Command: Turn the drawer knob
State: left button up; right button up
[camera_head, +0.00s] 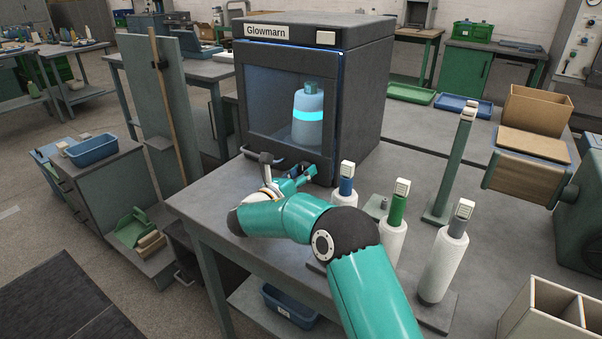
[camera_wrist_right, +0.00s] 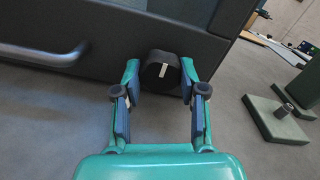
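The knob (camera_wrist_right: 160,70) is a dark round knob with a white mark, low on the dark front of the cabinet, in the right wrist view. My right gripper (camera_wrist_right: 160,78) is open, with one finger on each side of the knob. The gaps are small, and I cannot tell whether either finger touches it. In the head view my right gripper (camera_head: 301,174) is at the lower front of the Glowmarn cabinet (camera_head: 365,90), and I cannot make out the knob there. My left gripper is not in view.
A blue bottle (camera_head: 307,120) shows behind the cabinet window. The table's front left is clear.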

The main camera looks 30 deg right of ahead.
jog(key=c, duration=0.3)
jog(key=m+b, duration=0.3)
jog(key=shift+w+a+f, duration=0.1)
jog(key=shift+f, duration=0.15)
jog(key=m+b, duration=0.4)
jog(key=shift+m+b, duration=0.3)
jog(key=shift+m, duration=0.1)
jog(key=m+b, duration=0.4)
jog(key=m, duration=0.1)
jog(key=shift+b, duration=0.4)
jog(key=shift+m+b, duration=1.7)
jog(key=shift+m, duration=0.8)
jog(key=shift+r, duration=0.1)
